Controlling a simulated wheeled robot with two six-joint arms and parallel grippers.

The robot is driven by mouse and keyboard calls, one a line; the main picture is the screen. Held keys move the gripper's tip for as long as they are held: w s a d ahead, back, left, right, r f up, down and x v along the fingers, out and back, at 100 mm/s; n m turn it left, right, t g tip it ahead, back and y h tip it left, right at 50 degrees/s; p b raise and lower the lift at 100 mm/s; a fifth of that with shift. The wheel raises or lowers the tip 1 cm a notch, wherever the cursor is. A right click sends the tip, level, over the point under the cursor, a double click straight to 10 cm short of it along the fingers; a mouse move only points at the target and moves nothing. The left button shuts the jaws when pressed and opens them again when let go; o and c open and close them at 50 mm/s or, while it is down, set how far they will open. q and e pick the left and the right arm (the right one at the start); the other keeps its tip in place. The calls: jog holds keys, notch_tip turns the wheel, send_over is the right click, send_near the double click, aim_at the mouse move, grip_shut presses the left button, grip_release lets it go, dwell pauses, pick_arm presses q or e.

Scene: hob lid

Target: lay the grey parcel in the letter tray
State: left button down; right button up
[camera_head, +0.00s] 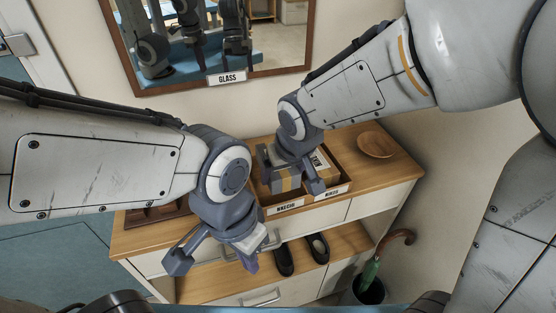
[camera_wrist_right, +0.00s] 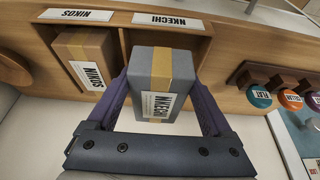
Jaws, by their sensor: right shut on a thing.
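The grey parcel (camera_wrist_right: 181,64) has a tan tape band and a label reading NKECHI. My right gripper (camera_head: 295,188) is shut on it, with one finger on each side in the right wrist view. The parcel (camera_head: 285,183) is at the NKECHI compartment of the wooden letter tray (camera_head: 340,166); whether it touches the tray floor cannot be told. The tray's labels read NKECHI and NIKOS. A brown parcel (camera_wrist_right: 84,48) marked NIKOS lies in the NIKOS compartment.
The tray stands on a wooden cabinet top (camera_head: 398,167). A wooden bowl (camera_head: 377,144) is to its right. A rack with coloured tags (camera_wrist_right: 260,97) is on the other side. Shoes (camera_head: 317,248) stand on the lower shelf. An umbrella (camera_head: 372,272) stands in a bin at the right.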

jog(key=shift+w+a+f, duration=0.4)
jog(key=shift+w+a, duration=0.1)
jog(key=shift+f, duration=1.95)
jog(key=shift+f+b, duration=0.15)
jog(key=shift+b, duration=0.15)
jog(key=o, duration=1.3)
